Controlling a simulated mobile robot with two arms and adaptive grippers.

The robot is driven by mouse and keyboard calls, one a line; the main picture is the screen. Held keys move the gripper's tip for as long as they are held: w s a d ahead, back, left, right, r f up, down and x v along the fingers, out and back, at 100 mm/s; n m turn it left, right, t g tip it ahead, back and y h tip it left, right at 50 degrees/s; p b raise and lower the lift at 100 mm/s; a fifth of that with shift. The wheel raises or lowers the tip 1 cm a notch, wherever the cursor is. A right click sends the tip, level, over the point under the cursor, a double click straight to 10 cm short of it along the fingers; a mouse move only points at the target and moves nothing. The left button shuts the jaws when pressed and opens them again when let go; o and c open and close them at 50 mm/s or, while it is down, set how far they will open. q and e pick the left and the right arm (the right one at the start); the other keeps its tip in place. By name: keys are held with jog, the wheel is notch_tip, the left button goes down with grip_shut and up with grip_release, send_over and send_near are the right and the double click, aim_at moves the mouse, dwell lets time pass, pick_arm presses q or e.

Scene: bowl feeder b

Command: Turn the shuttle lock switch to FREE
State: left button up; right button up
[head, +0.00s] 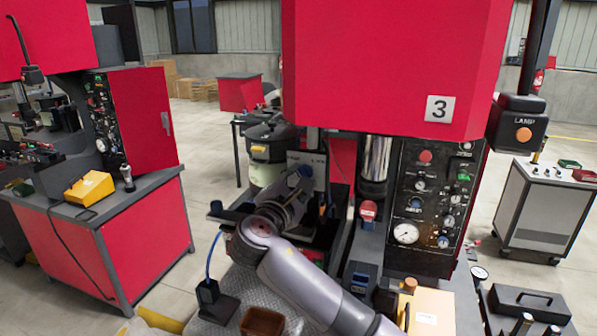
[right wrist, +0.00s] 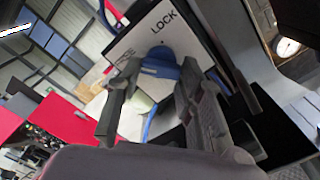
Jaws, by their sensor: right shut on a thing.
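The shuttle lock switch is a blue knob (right wrist: 160,62) on a white plate (right wrist: 140,40) in the right wrist view. Which way the knob points is not clear. My left gripper is not in view.
A black control panel (head: 428,205) with gauges and buttons stands right of the gripper. The red press head (head: 385,65), marked 3, overhangs it. A second red station (head: 115,235) stands left.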

jog(key=shift+f+n+p, duration=0.2)
jog(key=shift+n+p, duration=0.45)
jog(key=shift+n, duration=0.25)
jog(key=shift+f, duration=0.1)
jog(key=o, duration=1.2)
jog(key=shift+r, duration=0.2)
jog(key=v, duration=1.2)
